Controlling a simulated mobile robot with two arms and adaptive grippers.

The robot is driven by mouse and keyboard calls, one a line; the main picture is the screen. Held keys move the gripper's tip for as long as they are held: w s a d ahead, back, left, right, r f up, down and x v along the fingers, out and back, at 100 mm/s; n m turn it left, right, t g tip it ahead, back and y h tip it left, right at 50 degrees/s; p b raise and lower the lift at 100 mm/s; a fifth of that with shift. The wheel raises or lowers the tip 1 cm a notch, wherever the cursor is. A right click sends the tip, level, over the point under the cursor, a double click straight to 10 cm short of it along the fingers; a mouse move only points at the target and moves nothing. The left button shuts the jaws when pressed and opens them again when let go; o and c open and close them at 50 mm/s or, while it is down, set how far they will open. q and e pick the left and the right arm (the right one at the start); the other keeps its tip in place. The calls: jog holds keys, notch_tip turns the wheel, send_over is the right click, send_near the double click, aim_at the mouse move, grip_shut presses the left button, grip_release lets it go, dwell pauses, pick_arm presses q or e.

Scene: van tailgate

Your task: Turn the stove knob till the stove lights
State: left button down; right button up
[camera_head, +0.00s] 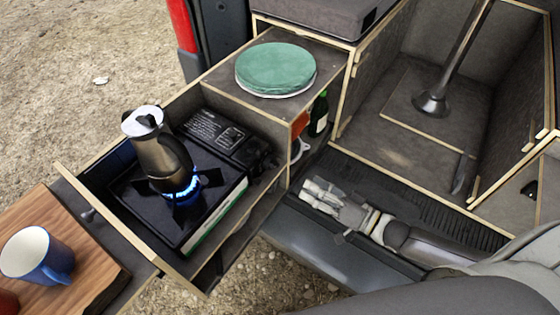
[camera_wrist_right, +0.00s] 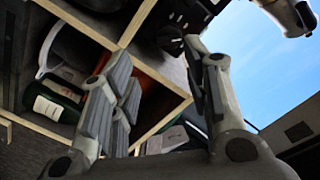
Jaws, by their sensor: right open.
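The black camping stove (camera_head: 196,226) sits in the pulled-out drawer, and a ring of blue flame (camera_head: 180,192) burns at its burner. The black stove knob (camera_head: 252,153) is at the stove's right end; in the right wrist view a dark round part that looks like the knob (camera_wrist_right: 170,40) shows beyond the fingers. My right gripper (camera_head: 318,192) is open and empty, to the right of the drawer and apart from the knob. It also shows in the right wrist view (camera_wrist_right: 160,85). My left gripper is out of view.
A blue mug (camera_head: 38,256) stands on the wooden board (camera_head: 92,272) at the left. Open ground lies beyond the drawer.

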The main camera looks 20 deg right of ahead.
aim_at(277, 166)
jog(key=x, duration=0.3)
jog(key=r+p+x, duration=0.1)
jog(key=x, duration=0.5)
jog(key=shift+a+r, duration=0.2)
jog(key=shift+r, duration=0.05)
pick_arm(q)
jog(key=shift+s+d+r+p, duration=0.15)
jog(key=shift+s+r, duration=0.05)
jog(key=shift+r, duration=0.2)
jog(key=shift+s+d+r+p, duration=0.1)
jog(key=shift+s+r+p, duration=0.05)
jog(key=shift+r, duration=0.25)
pick_arm(e)
jog(key=shift+w+a, duration=0.4)
jog(key=shift+w, duration=0.2)
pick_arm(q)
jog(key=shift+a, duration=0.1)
pick_arm(e)
jog(key=shift+c, duration=0.3)
jog(key=c, duration=0.7)
